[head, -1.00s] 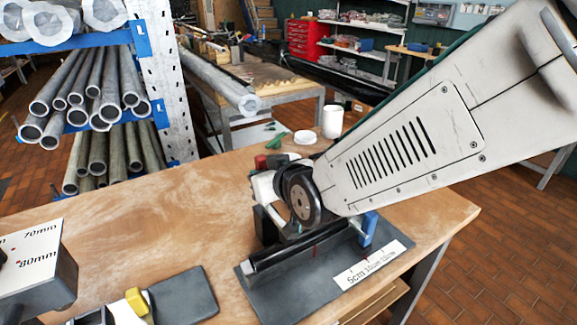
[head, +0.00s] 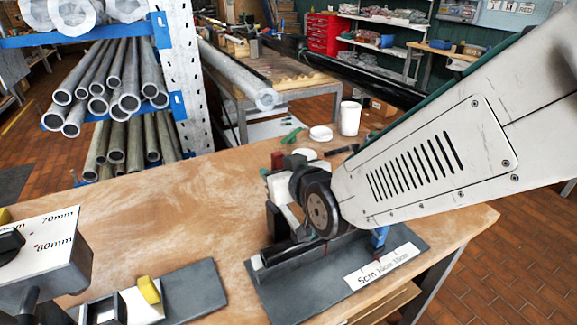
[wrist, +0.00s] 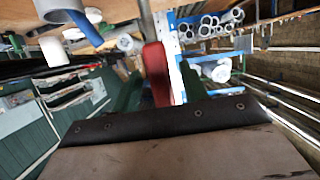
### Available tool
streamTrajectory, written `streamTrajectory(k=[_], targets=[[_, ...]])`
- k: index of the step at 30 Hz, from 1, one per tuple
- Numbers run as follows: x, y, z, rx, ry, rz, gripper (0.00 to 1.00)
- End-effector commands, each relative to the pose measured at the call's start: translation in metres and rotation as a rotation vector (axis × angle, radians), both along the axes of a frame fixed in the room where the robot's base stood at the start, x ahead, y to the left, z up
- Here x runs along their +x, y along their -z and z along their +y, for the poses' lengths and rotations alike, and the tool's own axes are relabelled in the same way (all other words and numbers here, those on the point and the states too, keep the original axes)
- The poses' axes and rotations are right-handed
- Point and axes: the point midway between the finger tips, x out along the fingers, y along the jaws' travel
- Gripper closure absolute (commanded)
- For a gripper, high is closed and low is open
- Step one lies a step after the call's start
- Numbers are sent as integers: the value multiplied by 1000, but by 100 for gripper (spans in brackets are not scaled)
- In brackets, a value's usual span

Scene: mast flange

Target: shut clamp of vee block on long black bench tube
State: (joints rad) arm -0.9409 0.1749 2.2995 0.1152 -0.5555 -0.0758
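The black bench tube (head: 283,254) lies on the dark plate (head: 290,285) at the right of the workbench in the head view. A blue upright (head: 380,237) stands at its right end, mostly covered by my arm. My wrist hides the tube's middle and most of the vee block. A red piece (head: 278,160) shows just behind my wrist. In the wrist view a red lever (wrist: 156,75) stands between the two green fingers of my gripper (wrist: 160,84). The fingers look apart, with gaps beside the lever. I cannot tell whether the clamp is shut.
A label strip with centimetre marks (head: 383,263) lies on the plate. A grey block with millimetre labels (head: 50,250) and a grey plate with a yellow part (head: 149,289) are at the front left. A white cup (head: 349,118) stands behind. A tube rack (head: 170,75) is at the back left.

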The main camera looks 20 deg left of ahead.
Motion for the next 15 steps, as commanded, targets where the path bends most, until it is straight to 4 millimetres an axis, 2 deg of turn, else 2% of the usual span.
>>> streamTrajectory(k=[5, 15], targets=[[-6, -4, -8, 1, 0, -1, 56], [-38, -23, -45, 2, 0, -1, 56]])
